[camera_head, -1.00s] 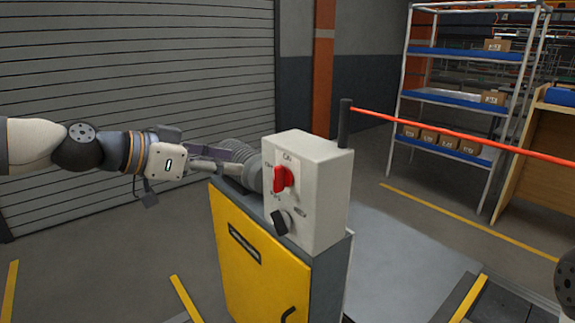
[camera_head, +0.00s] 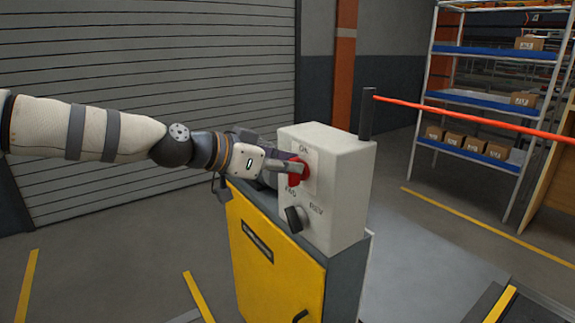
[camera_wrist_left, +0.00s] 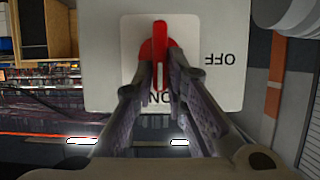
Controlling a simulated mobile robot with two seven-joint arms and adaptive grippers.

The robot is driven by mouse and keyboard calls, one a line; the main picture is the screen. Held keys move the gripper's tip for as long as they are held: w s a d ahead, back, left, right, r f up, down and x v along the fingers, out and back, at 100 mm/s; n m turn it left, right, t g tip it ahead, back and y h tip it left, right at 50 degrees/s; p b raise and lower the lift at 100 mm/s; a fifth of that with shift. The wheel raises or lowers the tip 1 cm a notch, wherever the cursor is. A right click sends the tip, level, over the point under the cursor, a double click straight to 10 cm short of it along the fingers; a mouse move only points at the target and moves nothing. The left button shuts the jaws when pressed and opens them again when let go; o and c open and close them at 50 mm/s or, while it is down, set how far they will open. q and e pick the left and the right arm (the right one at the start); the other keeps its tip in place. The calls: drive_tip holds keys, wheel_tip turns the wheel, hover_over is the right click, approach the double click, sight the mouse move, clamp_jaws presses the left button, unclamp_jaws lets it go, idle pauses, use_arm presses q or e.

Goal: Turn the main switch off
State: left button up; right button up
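The main switch (camera_head: 296,180) is a red rotary handle on the front of a pale grey control box (camera_head: 342,170). In the left wrist view the red handle (camera_wrist_left: 159,38) stands in line with the "ON" mark, which appears upside down below it; "OFF" is printed off to the right. My left gripper (camera_head: 292,167) reaches the switch from the left. In the wrist view its fingertips (camera_wrist_left: 160,76) lie close on both sides of the handle and appear shut on it. In the head view the gripper partly covers the switch. My right gripper is not in view.
A black selector knob (camera_head: 294,218) marked "FWD" and "REV" sits below the switch. The box stands on a yellow-doored cabinet (camera_head: 270,265). A dark post (camera_head: 367,112) with a red bar rises behind it. A shelf rack (camera_head: 490,100) stands at back right.

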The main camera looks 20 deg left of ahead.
use_arm(q)
drive_tip(key=shift+f, duration=0.15)
clamp_jaws()
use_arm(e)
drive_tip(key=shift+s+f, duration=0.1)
use_arm(q)
drive_tip(key=shift+w+a+f+n+g+h+b, duration=0.3)
drive_tip(key=shift+n+h+b, duration=1)
drive_tip(key=shift+n, duration=0.95)
drive_tip(key=shift+w+a+f+n+g+h+b, duration=0.1)
drive_tip(key=shift+a+f+n+g+h+b, duration=0.25)
drive_tip(key=shift+n+h+b, duration=1.4)
drive_tip(key=shift+w+a+f+n+g+h+b, duration=0.3)
drive_tip(key=shift+n+h+b, duration=0.5)
drive_tip(key=shift+n, duration=1.9)
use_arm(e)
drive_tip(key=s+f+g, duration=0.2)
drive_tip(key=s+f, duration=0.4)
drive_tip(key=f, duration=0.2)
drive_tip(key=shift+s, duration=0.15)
use_arm(q)
drive_tip(key=shift+s+d+f, duration=0.1)
drive_tip(key=shift+d, duration=0.05)
drive_tip(key=o, duration=0.7)
unclamp_jaws()
drive_tip(key=shift+y, duration=0.25)
